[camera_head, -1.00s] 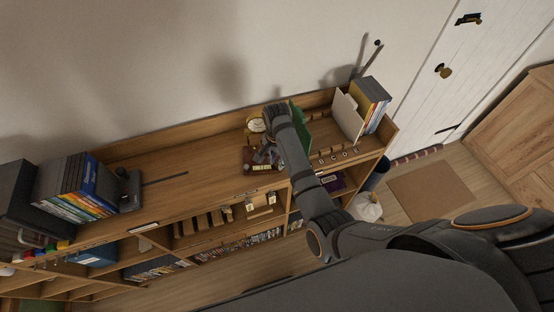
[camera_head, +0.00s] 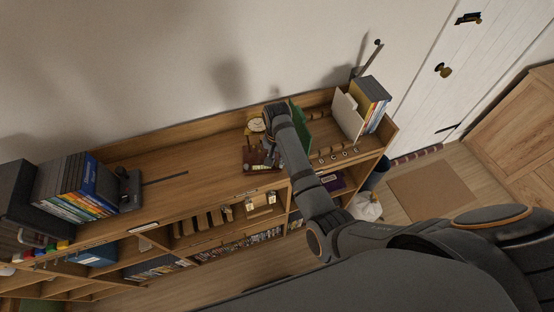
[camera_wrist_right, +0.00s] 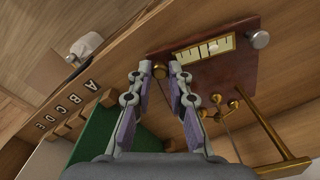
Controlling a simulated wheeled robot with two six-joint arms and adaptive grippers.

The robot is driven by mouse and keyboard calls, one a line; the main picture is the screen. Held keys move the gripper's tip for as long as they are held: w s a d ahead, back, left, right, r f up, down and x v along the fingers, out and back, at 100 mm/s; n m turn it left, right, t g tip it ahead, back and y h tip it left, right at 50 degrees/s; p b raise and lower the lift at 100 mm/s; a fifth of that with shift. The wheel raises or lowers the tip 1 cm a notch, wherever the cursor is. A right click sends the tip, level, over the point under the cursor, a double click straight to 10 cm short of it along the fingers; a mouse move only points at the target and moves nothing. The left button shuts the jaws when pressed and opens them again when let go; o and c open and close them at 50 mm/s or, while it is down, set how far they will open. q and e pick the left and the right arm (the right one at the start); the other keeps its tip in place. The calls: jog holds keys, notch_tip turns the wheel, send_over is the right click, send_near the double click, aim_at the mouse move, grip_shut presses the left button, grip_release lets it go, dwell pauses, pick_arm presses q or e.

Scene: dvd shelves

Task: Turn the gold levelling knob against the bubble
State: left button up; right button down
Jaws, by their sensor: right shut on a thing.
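The levelling instrument has a dark red-brown base (camera_wrist_right: 225,80) with a pale bubble vial (camera_wrist_right: 205,48) in a gold frame. In the head view its base (camera_head: 248,158) stands on the shelf top, partly behind my right arm. The gold knob (camera_wrist_right: 160,70) is at the base's left corner in the right wrist view, between my right fingertips. My right gripper (camera_wrist_right: 159,72) is shut on it. A silver knob (camera_wrist_right: 260,39) is at the far corner. The bubble itself is too small to read. My left gripper is in neither view.
A brass post (camera_wrist_right: 265,125) and small gold balls rise from the instrument, right of my fingers. A green panel (camera_wrist_right: 110,135) stands close on the left, with lettered tabs (camera_wrist_right: 80,97) beside it. A round brass dial (camera_head: 256,125) stands behind. The shelf top (camera_head: 190,155) to the left is mostly clear.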

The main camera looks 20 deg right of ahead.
aim_at(277, 163)
jog(key=n, duration=0.5)
jog(key=shift+n, duration=2.5)
jog(key=c, duration=1.3)
grip_release()
notch_tip(277, 163, up, 8)
jog(key=shift+f, duration=0.2)
jog(key=shift+f, duration=0.1)
